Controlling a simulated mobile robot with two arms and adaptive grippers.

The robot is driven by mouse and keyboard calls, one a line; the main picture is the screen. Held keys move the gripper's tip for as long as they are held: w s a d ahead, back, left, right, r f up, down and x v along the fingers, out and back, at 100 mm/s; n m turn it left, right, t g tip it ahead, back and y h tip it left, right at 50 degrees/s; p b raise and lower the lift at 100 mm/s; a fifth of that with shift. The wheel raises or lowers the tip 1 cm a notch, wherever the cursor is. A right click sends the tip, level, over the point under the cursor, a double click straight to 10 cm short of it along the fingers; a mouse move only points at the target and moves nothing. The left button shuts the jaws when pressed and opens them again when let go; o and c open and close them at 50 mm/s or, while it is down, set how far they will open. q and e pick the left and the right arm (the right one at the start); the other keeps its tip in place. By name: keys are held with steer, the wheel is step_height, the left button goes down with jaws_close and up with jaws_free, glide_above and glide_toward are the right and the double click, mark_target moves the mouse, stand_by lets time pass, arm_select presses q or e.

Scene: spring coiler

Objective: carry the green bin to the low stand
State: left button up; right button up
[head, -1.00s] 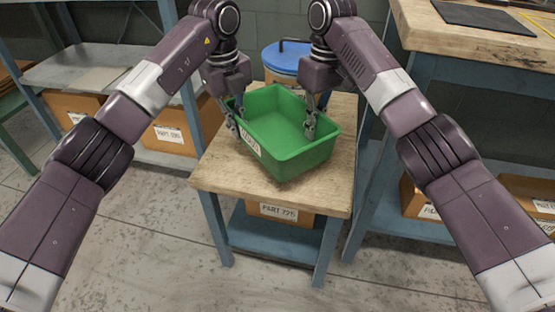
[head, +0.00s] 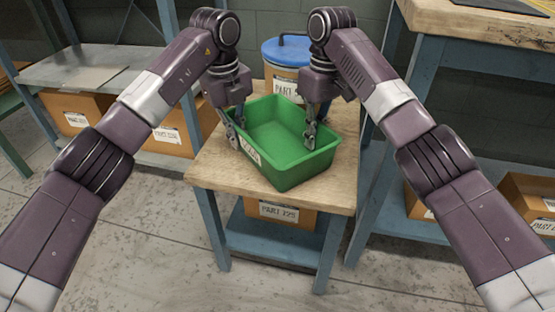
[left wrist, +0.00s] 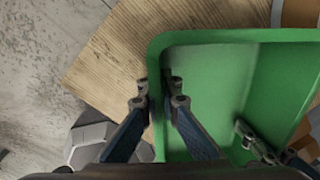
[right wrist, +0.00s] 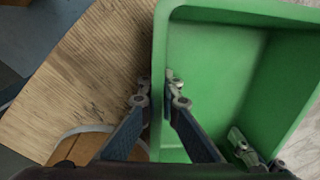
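The green bin (head: 290,178) is an empty, open-topped box with a white label on its left side. In the head view it is over the wooden top of the low stand (head: 215,178), low and near level. I cannot tell whether it touches the top. My left gripper (head: 236,136) has its fingers on both sides of one bin wall, shut on it; this also shows in the left wrist view (left wrist: 159,90). My right gripper (head: 309,134) is shut on the opposite wall, also seen in the right wrist view (right wrist: 158,88). The bin's underside is hidden.
A blue-lidded container (head: 287,52) stands behind the bin. A cardboard box (head: 280,214) is on the stand's lower shelf. A grey shelf (head: 90,66) with boxes is at the left. A taller wooden-topped bench (head: 480,22) is at the right. Open floor lies in front.

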arm_select(q)
steer(key=o, duration=0.4)
arm_select(e)
steer(key=o, duration=0.4)
arm_select(q)
steer(key=shift+r, duration=0.1)
arm_select(e)
steer(key=shift+r, duration=0.15)
arm_select(q)
step_height(320, 180, up, 12)
steer(key=shift+s+a, duration=0.2)
steer(key=shift+a, duration=0.15)
arm_select(e)
step_height(320, 180, up, 12)
steer(key=shift+w+d, duration=0.25)
steer(key=shift+d, duration=0.1)
arm_select(q)
steer(key=a+p, duration=0.1)
steer(key=a, duration=0.4)
steer(key=shift+w, duration=0.15)
arm_select(e)
steer(key=shift+r, duration=0.45)
